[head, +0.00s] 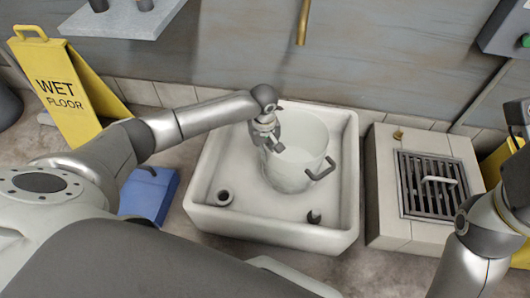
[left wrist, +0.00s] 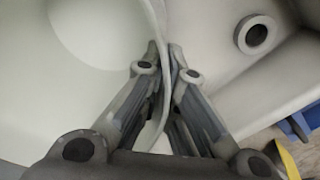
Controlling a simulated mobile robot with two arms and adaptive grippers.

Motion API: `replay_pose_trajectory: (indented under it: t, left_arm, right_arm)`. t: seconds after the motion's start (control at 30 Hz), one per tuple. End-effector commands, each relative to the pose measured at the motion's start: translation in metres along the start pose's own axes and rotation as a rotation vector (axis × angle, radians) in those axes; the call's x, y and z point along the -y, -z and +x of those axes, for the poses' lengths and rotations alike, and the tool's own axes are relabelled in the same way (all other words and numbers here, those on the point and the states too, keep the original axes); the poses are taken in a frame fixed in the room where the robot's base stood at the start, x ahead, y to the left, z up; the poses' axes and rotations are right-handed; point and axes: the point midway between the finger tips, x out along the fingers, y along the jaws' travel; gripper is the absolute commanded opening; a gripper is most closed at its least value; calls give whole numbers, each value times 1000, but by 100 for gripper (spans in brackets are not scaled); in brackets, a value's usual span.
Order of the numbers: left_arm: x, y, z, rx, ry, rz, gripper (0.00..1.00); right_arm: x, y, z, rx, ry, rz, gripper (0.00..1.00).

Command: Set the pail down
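The pail (head: 300,165) is a white, upright round bucket inside the white square basin (head: 235,222). A dark handle shows on its front right side. I cannot tell whether its bottom touches the basin floor. My left gripper (head: 272,143) is at the pail's left rim. In the left wrist view the pail (left wrist: 75,30) fills the left side. The left gripper's fingers (left wrist: 166,62) are closed on either side of the pail's wall, pinching the rim. My right arm shows at the right edge of the head view, but its gripper is not visible.
A dark drain ring (head: 224,197) lies in the basin's front left, and a small dark piece (head: 314,216) sits at its front. A grated block (head: 385,195) stands right of the basin. A yellow wet-floor sign (head: 62,90) and a blue box (head: 150,190) are left. A brass pipe (head: 302,22) hangs above.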

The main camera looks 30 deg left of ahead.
Motion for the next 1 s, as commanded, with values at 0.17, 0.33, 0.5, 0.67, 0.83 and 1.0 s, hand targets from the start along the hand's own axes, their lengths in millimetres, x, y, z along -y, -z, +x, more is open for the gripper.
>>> replay_pose_trajectory:
  t: [0.17,0.33,0.5,0.67,0.83,1.0]
  left_arm:
    - [-1,0,-2,-1,-3,0,0]
    - [0,-1,2,1,-1,1,3]
    - [0,0,2,1,-1,1,25]
    - [0,0,2,0,-1,1,27]
    - [0,0,1,0,-1,0,27]
    - [0,0,-12,0,-1,0,27]
  right_arm:
    - [0,0,1,0,0,0,40]
    - [0,-1,0,7,-3,1,40]
    - [0,-1,0,6,-3,1,40]
    - [0,-1,0,6,-3,1,40]
    - [0,-1,-1,7,-3,1,40]
    - [-1,0,6,3,-2,1,40]
